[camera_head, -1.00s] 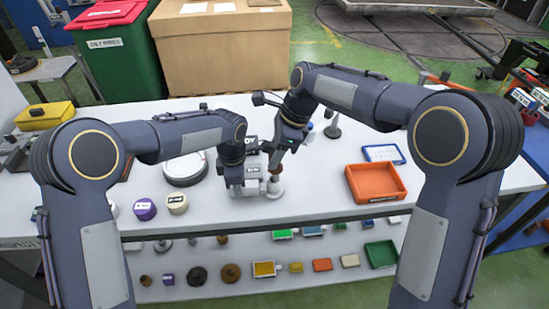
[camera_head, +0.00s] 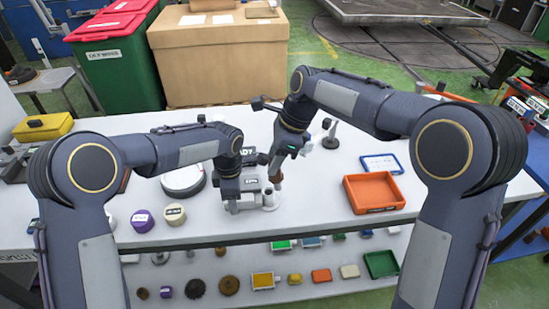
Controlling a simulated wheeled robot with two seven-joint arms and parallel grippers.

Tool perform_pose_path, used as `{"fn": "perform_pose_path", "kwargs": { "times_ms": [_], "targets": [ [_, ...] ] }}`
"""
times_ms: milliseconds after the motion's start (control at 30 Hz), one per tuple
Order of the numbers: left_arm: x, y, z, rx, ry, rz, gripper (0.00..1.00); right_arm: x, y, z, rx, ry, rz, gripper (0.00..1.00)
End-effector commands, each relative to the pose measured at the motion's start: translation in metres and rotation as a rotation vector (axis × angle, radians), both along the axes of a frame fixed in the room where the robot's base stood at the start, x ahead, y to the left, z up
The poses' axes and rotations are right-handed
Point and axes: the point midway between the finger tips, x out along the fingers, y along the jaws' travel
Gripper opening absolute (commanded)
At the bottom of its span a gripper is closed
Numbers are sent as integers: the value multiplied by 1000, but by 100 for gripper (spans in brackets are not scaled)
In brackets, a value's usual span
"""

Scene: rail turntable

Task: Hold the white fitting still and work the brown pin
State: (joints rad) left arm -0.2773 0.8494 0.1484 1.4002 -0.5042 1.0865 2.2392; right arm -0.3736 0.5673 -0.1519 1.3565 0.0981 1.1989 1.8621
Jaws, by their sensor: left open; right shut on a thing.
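The white fitting (camera_head: 268,202) stands on the white tabletop near its front edge, at the middle of the head view. The brown pin (camera_head: 277,183) is upright just above it; whether its lower end sits inside the fitting is too small to tell. My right gripper (camera_head: 278,172) points down from above and is shut on the brown pin, hiding its upper part. My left gripper (camera_head: 254,200) is low over the table, just left of the fitting, with its jaws open. Whether its fingers touch the fitting cannot be told.
An orange tray (camera_head: 374,193) and a blue-framed card (camera_head: 382,164) lie to the right. A round white-topped disc (camera_head: 183,181), a purple knob (camera_head: 142,220) and a cream knob (camera_head: 174,214) lie to the left. A lower shelf (camera_head: 210,273) holds several small parts.

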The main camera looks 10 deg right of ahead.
Motion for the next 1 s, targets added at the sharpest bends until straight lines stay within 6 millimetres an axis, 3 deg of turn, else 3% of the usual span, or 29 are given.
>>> {"fn": "perform_pose_path", "kwargs": {
  "times_ms": [33,500,1000],
  "targets": [
    [-8,-11,2,-4,12,-31,52,1,18,13,39,-27,17,0],
    [-2,-4,69,-4,-2,-6,52,0,15,8,30,-15,14,0],
    [0,-3,78,-10,-9,0,52,-1,13,3,23,-5,14,0]
  ]
}}
